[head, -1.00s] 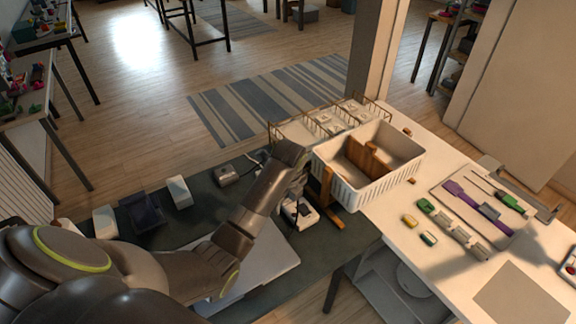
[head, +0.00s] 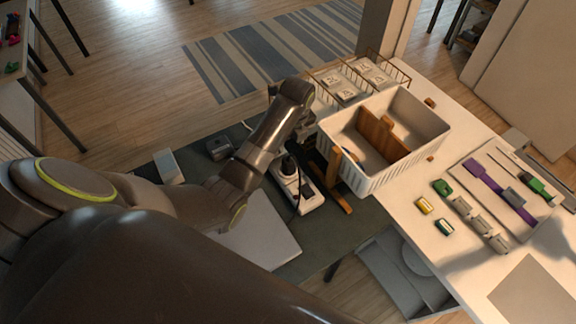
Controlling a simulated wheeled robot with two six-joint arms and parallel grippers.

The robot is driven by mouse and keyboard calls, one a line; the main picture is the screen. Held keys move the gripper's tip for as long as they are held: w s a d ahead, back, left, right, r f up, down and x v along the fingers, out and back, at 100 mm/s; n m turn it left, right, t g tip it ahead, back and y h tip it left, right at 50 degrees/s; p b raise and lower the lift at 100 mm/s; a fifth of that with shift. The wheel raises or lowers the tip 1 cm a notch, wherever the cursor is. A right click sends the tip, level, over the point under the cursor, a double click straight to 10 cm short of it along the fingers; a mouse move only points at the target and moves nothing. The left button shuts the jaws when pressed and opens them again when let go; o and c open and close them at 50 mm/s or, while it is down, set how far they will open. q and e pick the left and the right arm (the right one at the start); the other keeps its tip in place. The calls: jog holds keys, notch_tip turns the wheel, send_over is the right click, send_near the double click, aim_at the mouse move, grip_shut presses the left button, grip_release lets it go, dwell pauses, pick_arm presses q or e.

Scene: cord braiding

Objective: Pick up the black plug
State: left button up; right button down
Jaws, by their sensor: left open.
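A white power strip (head: 314,201) lies on the dark green mat. A black plug (head: 288,166) appears to stand upright at its far end, with a dark cord running down beside it. My left gripper (head: 304,130) is just beyond and above the plug, beside the white basket. It is open; its fingers are small and partly hidden by my forearm, and I see nothing between them. I cannot tell whether it touches anything. My right gripper is out of view.
A white basket (head: 402,160) with wooden pieces stands close to the right of my left gripper. A wooden stand (head: 335,179) is between basket and strip. A grey box (head: 219,148) and a white block (head: 168,167) lie to the left. A pale board (head: 262,236) lies in front.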

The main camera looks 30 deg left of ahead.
aim_at(288, 160)
pick_arm(q)
notch_tip(288, 160, down, 3)
jog(key=shift+a+r, duration=0.1)
jog(key=shift+r, duration=0.1)
jog(key=shift+f, duration=0.35)
jog(key=shift+f+p, duration=0.35)
jog(key=shift+f, duration=0.05)
jog(key=f, duration=0.1)
jog(key=f+p, duration=0.1)
jog(key=f, duration=0.1)
jog(key=shift+s+a+f, duration=0.1)
jog(key=shift+s+f, duration=0.05)
jog(key=shift+s, duration=0.2)
jog(key=shift+f, duration=0.65)
jog(key=shift+w+a+f, duration=0.1)
jog(key=shift+f, duration=0.1)
grip_shut()
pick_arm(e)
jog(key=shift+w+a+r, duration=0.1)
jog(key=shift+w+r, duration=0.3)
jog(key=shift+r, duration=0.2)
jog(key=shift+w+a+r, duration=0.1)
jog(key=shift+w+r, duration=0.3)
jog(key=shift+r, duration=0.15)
